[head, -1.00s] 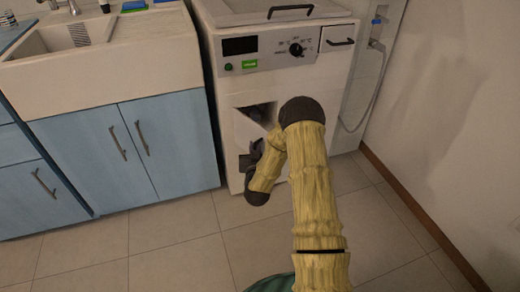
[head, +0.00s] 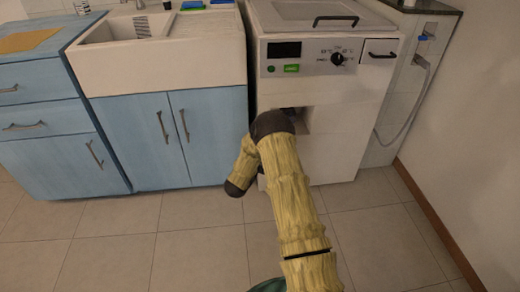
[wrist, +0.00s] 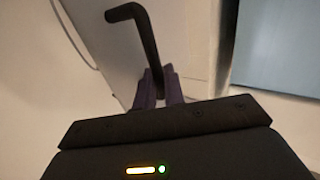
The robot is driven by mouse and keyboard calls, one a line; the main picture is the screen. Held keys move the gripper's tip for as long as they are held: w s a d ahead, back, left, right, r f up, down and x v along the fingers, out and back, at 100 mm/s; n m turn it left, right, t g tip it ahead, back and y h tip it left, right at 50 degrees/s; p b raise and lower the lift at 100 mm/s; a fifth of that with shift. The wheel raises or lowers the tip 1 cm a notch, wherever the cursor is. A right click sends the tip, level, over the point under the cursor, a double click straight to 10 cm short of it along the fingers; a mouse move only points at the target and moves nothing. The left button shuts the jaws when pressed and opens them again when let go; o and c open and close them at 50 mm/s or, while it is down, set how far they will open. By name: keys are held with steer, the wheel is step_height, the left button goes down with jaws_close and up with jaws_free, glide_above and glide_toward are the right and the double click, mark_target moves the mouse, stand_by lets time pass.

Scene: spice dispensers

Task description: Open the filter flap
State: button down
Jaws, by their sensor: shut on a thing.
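The white washing machine (head: 345,165) stands against the wall, with a dark recess (head: 306,119) showing in its front below the controls. In the wrist view, a black bent handle (wrist: 143,30) stands out from a white panel (wrist: 98,28), which looks like the filter flap. My gripper (wrist: 158,82) is shut on the lower part of this handle, one finger on each side. In the head view my arm covers the gripper, the handle and most of the flap, so the flap's exact angle is hard to tell.
A blue sink cabinet (head: 140,145) stands left of the machine, under a white sink (head: 165,70). A grey hose (head: 412,105) hangs on the right near the wall. The tiled floor (head: 110,240) in front is clear.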

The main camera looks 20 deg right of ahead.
steer(key=shift+w, duration=0.1)
stand_by(0.4)
steer(key=c, duration=1.6)
jaws_free()
steer(key=shift+a, duration=0.1)
steer(key=p+v, duration=0.4)
steer(key=v, duration=1.3)
steer(key=shift+a, duration=0.1)
